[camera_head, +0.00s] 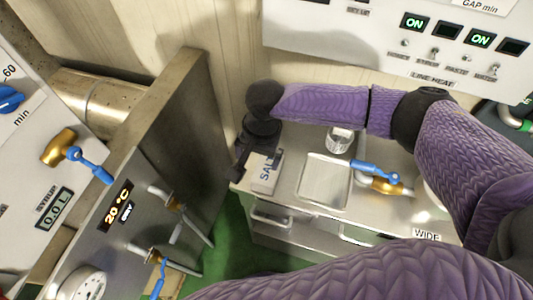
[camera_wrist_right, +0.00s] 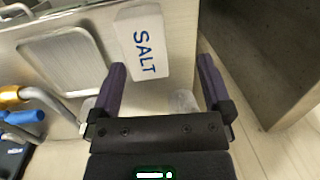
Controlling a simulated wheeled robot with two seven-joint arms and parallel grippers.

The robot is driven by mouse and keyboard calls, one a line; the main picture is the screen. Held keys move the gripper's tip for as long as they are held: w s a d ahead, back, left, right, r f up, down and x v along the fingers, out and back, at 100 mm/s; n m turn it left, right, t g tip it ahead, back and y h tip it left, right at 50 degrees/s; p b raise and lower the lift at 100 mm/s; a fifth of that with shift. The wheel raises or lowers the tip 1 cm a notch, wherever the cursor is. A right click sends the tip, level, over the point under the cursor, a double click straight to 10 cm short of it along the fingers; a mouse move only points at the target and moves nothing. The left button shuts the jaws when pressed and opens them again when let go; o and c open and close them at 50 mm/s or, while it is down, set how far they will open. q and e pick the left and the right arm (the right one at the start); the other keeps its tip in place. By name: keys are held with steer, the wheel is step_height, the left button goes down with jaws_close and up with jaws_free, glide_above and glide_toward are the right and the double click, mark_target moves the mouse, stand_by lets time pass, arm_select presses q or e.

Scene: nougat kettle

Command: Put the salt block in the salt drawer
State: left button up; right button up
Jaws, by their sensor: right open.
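The salt block (camera_head: 266,173) is a white block with SALT lettered in blue. It lies on the pale counter at its left front corner. In the right wrist view the salt block (camera_wrist_right: 140,45) lies just beyond the fingertips, roughly between their lines. My right gripper (camera_head: 257,168) is open above and around the block's near area; in the wrist view its two dark fingers (camera_wrist_right: 160,78) are apart with nothing clamped between them. Contact with the block cannot be told. Drawer fronts with handles (camera_head: 271,217) sit under the counter; no salt label is legible on them. My left gripper is not in view.
A metal tray (camera_head: 323,183) and a jar (camera_head: 340,140) stand right of the block. A brass valve with a blue handle (camera_head: 375,171) is farther right. A steel machine panel (camera_head: 130,195) with protruding pipes stands left. Green floor (camera_head: 228,240) shows between.

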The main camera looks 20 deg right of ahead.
mark_target(268, 167)
steer(key=shift+w+d+h, duration=0.2)
steer(key=shift+d+h, duration=0.15)
steer(key=shift+d, duration=0.25)
steer(key=shift+w+d+h, duration=0.2)
steer(key=shift+d+h, duration=0.15)
steer(key=shift+d, duration=0.2)
step_height(268, 167, down, 10)
steer(key=b, duration=0.4)
steer(key=shift+r, duration=0.35)
steer(key=c, duration=0.7)
jaws_close()
